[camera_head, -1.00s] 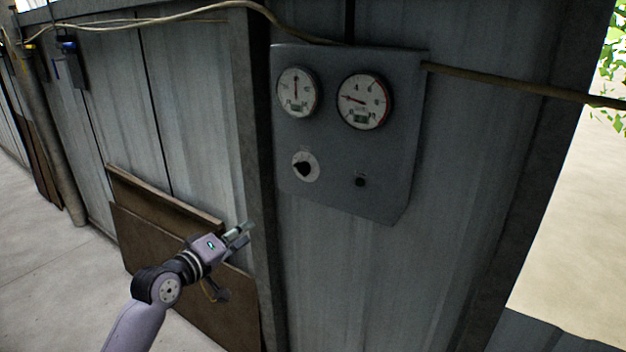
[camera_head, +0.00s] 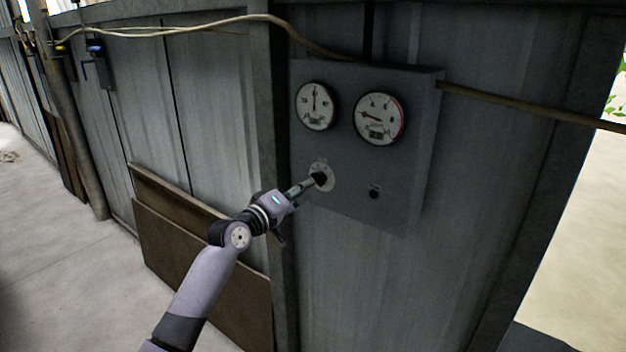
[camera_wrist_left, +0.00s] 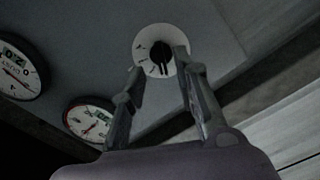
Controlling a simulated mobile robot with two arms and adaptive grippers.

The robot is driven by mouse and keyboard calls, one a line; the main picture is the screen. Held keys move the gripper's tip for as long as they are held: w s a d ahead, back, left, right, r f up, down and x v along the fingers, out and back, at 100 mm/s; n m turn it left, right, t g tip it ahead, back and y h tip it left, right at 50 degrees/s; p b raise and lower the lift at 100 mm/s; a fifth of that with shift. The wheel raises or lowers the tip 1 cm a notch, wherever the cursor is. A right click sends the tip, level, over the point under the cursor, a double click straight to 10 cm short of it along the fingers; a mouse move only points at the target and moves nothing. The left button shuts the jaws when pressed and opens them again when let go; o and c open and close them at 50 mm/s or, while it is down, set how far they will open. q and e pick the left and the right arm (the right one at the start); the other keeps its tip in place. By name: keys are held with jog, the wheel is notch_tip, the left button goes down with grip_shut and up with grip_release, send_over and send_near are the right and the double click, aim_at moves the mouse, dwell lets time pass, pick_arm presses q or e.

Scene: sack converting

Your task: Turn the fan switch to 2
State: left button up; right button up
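The fan switch is a black rotary knob on a white round dial (camera_head: 327,178), low on the left of a grey panel (camera_head: 405,205). My left gripper (camera_head: 314,182) is at the knob in the head view and partly covers it. In the left wrist view the black knob (camera_wrist_left: 161,55) and its dial lie just beyond the fingertips. My left gripper (camera_wrist_left: 158,62) is open there, one finger toward each side of the knob. I cannot tell whether a finger touches it. The dial's marks are too small to read. My right gripper is not in view.
Two round gauges, a left one (camera_head: 316,106) and a right one (camera_head: 380,118), sit above the switch. A small black button (camera_head: 374,191) is to its right. A metal post (camera_head: 268,95) stands left of the panel, with brown boards (camera_head: 210,262) leaning below.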

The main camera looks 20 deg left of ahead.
aim_at(317, 182)
pick_arm(q)
jog(key=shift+x, duration=2.25)
jog(key=shift+c, duration=0.3)
grip_shut()
